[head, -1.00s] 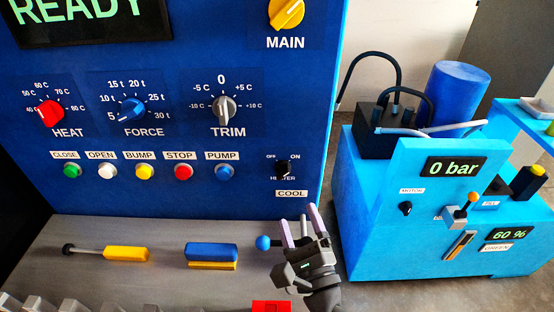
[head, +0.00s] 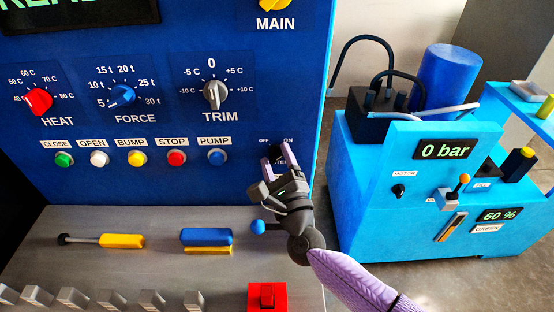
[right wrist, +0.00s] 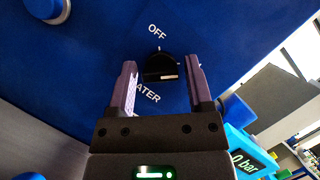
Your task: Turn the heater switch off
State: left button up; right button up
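The heater switch (right wrist: 159,68) is a small black knob on the blue panel. In the right wrist view it sits between my right gripper's (right wrist: 162,78) two fingers, with a visible gap on each side. The OFF label shows above it, and part of the HEATER label below. The ON label is hidden in that view, and I cannot tell which label the knob points to. In the head view my right gripper (head: 278,160) is open in front of the switch, covering much of it. My left gripper is not in view.
Close left of the switch is the blue PUMP button (head: 217,157), with more buttons beyond. Below, a lever with a blue ball (head: 257,227) and a red switch box (head: 267,297) stand on the grey ledge (head: 140,275). A light blue pump unit (head: 385,225) stands to the right.

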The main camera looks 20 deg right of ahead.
grip_shut()
jog(key=shift+r+n+g+y+p, duration=0.25)
jog(key=shift+n+y+p, duration=0.25)
jog(key=shift+n+p, duration=0.7)
jog(key=n+g+p, duration=0.1)
jog(key=n+p, duration=0.3)
jog(key=n+g+p, duration=0.2)
jog(key=n+p, duration=0.2)
jog(key=n+g+p, duration=0.1)
jog(key=n+p, duration=0.3)
jog(key=p, duration=0.1)
jog(key=shift+g, duration=0.35)
jog(key=shift+n+g+p, duration=0.4)
jog(key=shift+n+p, duration=0.4)
jog(key=shift+p, duration=0.05)
jog(key=shift+f+n+h+p, duration=0.15)
jog(key=shift+n+h+p, duration=0.25)
jog(key=shift+n+p, duration=0.1)
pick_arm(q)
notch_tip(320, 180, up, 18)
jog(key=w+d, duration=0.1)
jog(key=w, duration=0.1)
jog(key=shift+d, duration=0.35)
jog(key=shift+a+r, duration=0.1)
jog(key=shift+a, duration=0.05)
pick_arm(e)
jog(key=shift+o, duration=1.5)
grip_release()
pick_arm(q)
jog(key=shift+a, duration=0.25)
